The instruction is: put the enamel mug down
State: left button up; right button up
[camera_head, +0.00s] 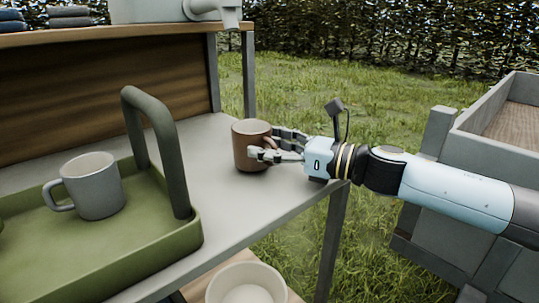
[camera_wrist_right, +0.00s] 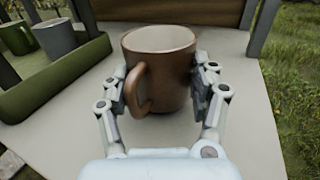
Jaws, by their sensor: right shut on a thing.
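A brown mug (camera_head: 243,150) with a pale inside is upright at the right end of the grey table (camera_head: 222,205). My right gripper (camera_head: 268,146) comes from the right and is shut on its sides. In the right wrist view, the fingers (camera_wrist_right: 162,92) press both sides of the brown mug (camera_wrist_right: 170,75), and its handle points toward the wrist. The mug's base is at or just above the tabletop; I cannot tell if it touches. My left gripper is out of view.
A green tray (camera_head: 190,232) with an upright handle holds a grey mug (camera_head: 96,188), left of the brown mug. A green mug (camera_wrist_right: 18,38) shows in the wrist view. A white bowl (camera_head: 246,284) sits lower down. A grey crate (camera_head: 455,140) stands right. Bare tabletop lies between tray and brown mug.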

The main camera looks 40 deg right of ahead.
jog(key=shift+f, duration=0.4)
jog(key=shift+f, duration=0.15)
jog(key=o, duration=1.5)
jog(key=shift+c, duration=0.2)
